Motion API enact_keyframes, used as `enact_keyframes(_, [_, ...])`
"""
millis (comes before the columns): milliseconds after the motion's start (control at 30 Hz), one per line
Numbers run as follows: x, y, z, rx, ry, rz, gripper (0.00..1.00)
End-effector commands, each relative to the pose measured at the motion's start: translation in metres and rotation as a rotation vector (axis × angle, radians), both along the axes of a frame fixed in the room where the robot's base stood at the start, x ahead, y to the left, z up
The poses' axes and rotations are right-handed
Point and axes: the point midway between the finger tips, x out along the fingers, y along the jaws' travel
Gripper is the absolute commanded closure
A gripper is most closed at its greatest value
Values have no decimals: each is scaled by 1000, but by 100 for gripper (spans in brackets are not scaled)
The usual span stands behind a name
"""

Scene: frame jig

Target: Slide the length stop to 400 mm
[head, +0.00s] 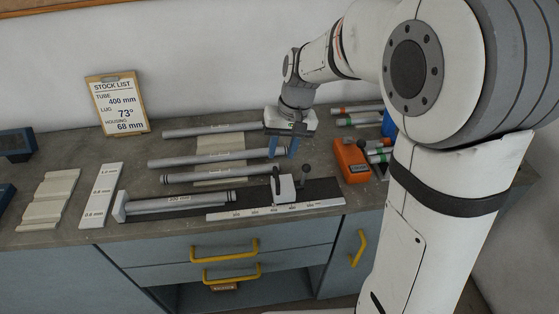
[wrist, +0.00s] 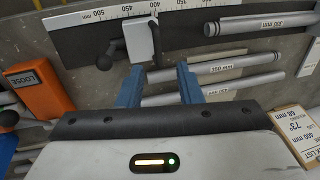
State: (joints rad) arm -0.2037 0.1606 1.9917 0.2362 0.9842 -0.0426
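The length stop (head: 284,188) is a pale block on the dark rail (head: 322,188) of the jig. In the wrist view the stop (wrist: 142,44) sits beside the white scale (wrist: 200,11), around the 400 to 450 marks; its exact reading is unclear. A black-knobbed lever (wrist: 105,88) sticks out from it. My gripper (head: 284,148) hangs behind the stop, above the bench. In the wrist view my gripper (wrist: 159,82) has its two blue fingers apart, with nothing between them and the stop beyond, not touching.
A tube (head: 175,202) lies along the rail, left of the stop. Several loose tubes (head: 205,161) lie behind. An orange box (head: 351,161), labelled LOOSE in the wrist view, stands to the right. The stock list (head: 117,103) reads tube 400 mm, lug 73°, housing 68 mm.

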Motion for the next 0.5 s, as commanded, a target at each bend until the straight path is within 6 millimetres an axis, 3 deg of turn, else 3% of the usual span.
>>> enact_keyframes(200, [0, -2, 9, -1, 0, 0, 68])
enact_keyframes(500, [1, -2, 3, 0, -2, 0, 68])
